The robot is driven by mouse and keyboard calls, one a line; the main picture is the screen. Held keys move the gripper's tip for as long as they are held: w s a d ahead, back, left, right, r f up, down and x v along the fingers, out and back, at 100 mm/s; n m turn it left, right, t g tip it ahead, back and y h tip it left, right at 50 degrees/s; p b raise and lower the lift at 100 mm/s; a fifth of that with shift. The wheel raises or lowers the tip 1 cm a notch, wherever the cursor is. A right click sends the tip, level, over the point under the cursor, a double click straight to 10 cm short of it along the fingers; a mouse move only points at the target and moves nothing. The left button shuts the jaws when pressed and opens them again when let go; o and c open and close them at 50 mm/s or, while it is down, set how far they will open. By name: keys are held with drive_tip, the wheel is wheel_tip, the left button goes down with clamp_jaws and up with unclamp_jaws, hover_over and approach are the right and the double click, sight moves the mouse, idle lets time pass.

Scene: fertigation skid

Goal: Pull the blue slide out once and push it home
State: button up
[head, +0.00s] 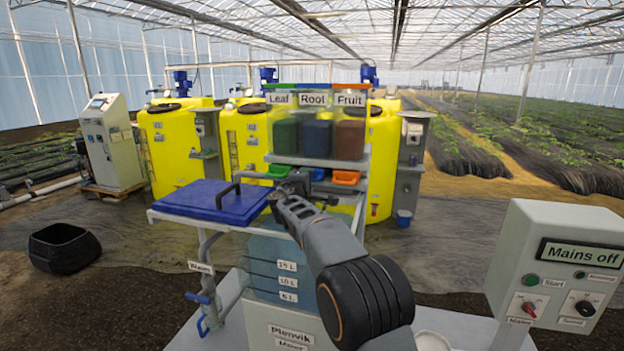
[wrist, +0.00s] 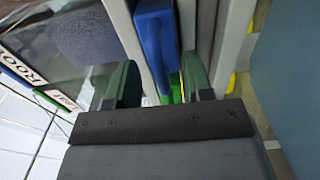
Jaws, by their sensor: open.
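The blue slide (head: 318,174) sits under the middle hopper, labelled Root (head: 316,135), between a green slide (head: 279,171) and an orange slide (head: 346,177). My gripper (head: 293,180) is in front of the hopper stand, near the green and blue slides. In the wrist view the blue slide (wrist: 155,42) lies beyond the gap between my two open fingers (wrist: 158,80). Nothing is held. I cannot tell whether the fingers touch it or how far it is out.
A control box reading Mains off (head: 560,260) stands at the right. Yellow tanks (head: 178,145) stand behind. A black bucket (head: 63,247) is on the ground at left.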

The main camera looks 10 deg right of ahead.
drive_tip(key=b+v, duration=0.4)
drive_tip(key=v, duration=0.2)
drive_tip(key=shift+s+a+b, duration=0.2)
drive_tip(key=shift+s+b, duration=0.1)
drive_tip(key=shift+b, duration=0.1)
